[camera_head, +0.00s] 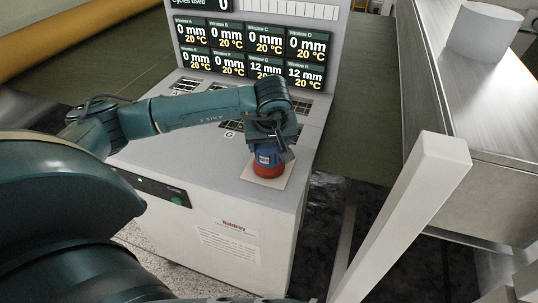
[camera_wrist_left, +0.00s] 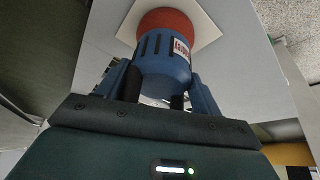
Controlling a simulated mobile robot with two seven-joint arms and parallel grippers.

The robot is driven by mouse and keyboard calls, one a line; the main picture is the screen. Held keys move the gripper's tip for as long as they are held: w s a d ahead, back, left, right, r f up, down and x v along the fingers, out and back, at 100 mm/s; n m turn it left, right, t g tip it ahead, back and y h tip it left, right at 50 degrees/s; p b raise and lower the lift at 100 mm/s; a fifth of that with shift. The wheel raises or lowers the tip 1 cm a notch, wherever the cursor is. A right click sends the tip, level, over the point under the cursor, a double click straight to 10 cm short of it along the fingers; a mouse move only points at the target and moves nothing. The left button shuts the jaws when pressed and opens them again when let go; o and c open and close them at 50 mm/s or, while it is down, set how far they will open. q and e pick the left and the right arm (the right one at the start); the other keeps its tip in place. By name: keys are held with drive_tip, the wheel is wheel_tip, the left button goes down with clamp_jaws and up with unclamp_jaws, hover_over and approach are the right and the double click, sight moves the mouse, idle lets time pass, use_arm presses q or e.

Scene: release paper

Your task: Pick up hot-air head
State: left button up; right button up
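The hot-air head (camera_head: 266,158) is a blue cylinder with a red lower end and a white label. It stands upright on a pale square pad (camera_head: 283,181) on the machine's top, near its front right corner. My left gripper (camera_head: 272,141) is directly above it, pointing down. My right gripper is not in view.
The grey machine (camera_head: 200,210) carries a panel of displays (camera_head: 250,52), marked panels on its top and a green button (camera_head: 177,200). At the right are a pale post (camera_head: 405,215) and a metal counter (camera_head: 490,95) with a white cylinder (camera_head: 484,33).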

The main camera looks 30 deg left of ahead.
use_arm(q)
drive_tip(key=shift+d, duration=0.1)
clamp_jaws()
drive_tip(key=shift+w+r, duration=0.15)
idle(0.4)
